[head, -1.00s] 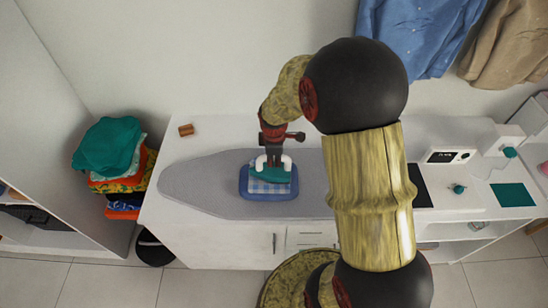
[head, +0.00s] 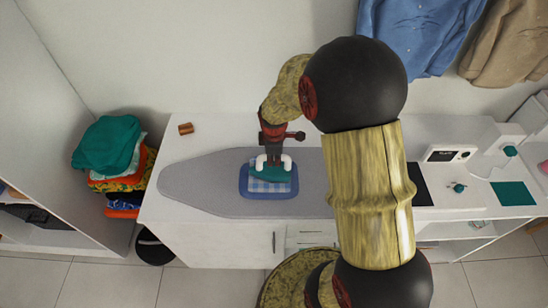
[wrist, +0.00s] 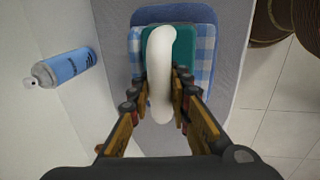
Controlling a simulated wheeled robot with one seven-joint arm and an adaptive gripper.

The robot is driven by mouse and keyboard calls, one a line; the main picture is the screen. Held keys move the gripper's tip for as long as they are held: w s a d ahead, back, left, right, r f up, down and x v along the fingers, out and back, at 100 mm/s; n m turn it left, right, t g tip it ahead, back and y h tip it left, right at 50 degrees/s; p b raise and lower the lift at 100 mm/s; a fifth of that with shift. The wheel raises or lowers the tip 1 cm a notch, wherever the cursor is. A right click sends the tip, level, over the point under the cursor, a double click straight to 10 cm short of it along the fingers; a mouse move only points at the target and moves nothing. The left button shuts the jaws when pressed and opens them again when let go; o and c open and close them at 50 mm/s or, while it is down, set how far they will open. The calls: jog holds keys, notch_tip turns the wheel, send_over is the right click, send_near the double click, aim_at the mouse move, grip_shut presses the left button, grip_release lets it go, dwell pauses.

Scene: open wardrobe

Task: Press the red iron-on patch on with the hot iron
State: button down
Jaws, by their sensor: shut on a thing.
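The iron has a teal body (head: 270,171) and a white handle (head: 287,163). My gripper (head: 273,156) is shut on that handle, and its fingers close around it in the wrist view (wrist: 160,82). The iron is over a blue-and-white checked cloth (head: 268,186), which lies on a blue pad (head: 268,196) on the grey ironing board (head: 205,185). I cannot tell whether the iron touches the cloth or hovers just above it. No red patch shows in either view; the iron covers the middle of the cloth.
A blue spray can (wrist: 66,67) shows in the wrist view. A small brown block (head: 186,129) lies at the counter's back left. Folded clothes (head: 110,155) are stacked at left. A white machine (head: 450,153) stands at right. Shirts (head: 425,35) hang behind. The board's left end is clear.

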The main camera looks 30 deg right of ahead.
jog(key=shift+f, duration=0.35)
dwell(0.4)
jog(key=shift+s+f, duration=0.1)
jog(key=shift+f, duration=0.1)
dwell(3.1)
jog(key=shift+r, duration=0.15)
dwell(0.4)
jog(key=shift+w+r+p, duration=0.2)
jog(key=shift+r+p, duration=0.95)
jog(key=shift+r, duration=0.6)
jog(key=shift+r+p, duration=1.65)
jog(key=shift+r, duration=0.65)
